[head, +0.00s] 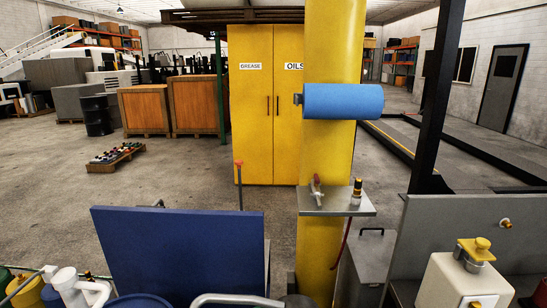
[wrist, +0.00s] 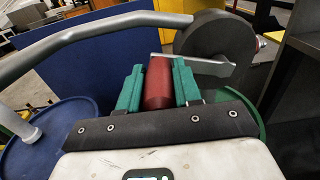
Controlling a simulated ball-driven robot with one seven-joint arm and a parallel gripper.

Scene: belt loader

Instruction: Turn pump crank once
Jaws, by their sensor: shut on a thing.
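In the wrist view, my gripper (wrist: 159,72) has its two teal fingers closed on either side of the red crank handle (wrist: 158,86). The handle is a short cylinder lying between the fingers. A flat metal crank arm (wrist: 208,67) runs from behind the handle's far end to the right, across a dark round pump body (wrist: 222,36). The lower end of the handle meets my gripper's dark front edge. In the head view, neither my gripper nor the crank handle can be made out.
A grey curved tube (wrist: 90,30) passes just beyond my gripper. A blue drum top (wrist: 48,150) lies left and a green drum rim (wrist: 245,112) right. In the head view, a blue panel (head: 178,255) and a yellow post (head: 333,160) with a small shelf (head: 337,204) stand ahead.

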